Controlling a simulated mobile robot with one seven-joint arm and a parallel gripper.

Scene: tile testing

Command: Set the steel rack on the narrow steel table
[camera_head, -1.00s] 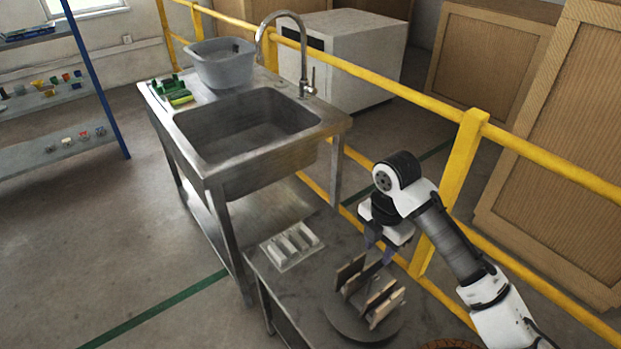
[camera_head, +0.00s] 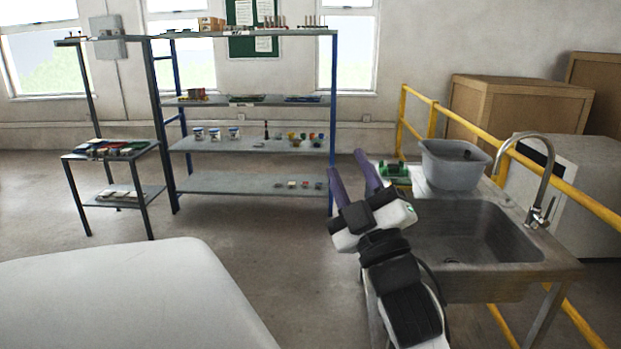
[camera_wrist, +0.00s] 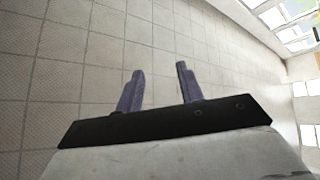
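My gripper (camera_head: 347,163) is raised in front of the sink's left side in the head view, fingers pointing up and away. The wrist view shows its two purple fingers (camera_wrist: 160,69) apart with nothing between them. A narrow steel table (camera_head: 110,158) stands at the far left, with dark and coloured items on top and pale items on its lower shelf. I cannot make out a steel rack for certain; small upright pieces (camera_head: 310,24) on the shelving's top are too small to tell. The dark rack of upright pieces from the earlier frame is out of view.
Tall blue-posted shelving (camera_head: 250,183) stands at the back. The steel sink unit (camera_head: 500,282) at right carries a grey tub (camera_head: 452,165) and green items (camera_head: 396,172). A yellow rail (camera_head: 405,105) runs behind it. Open floor (camera_head: 270,270) lies in the middle.

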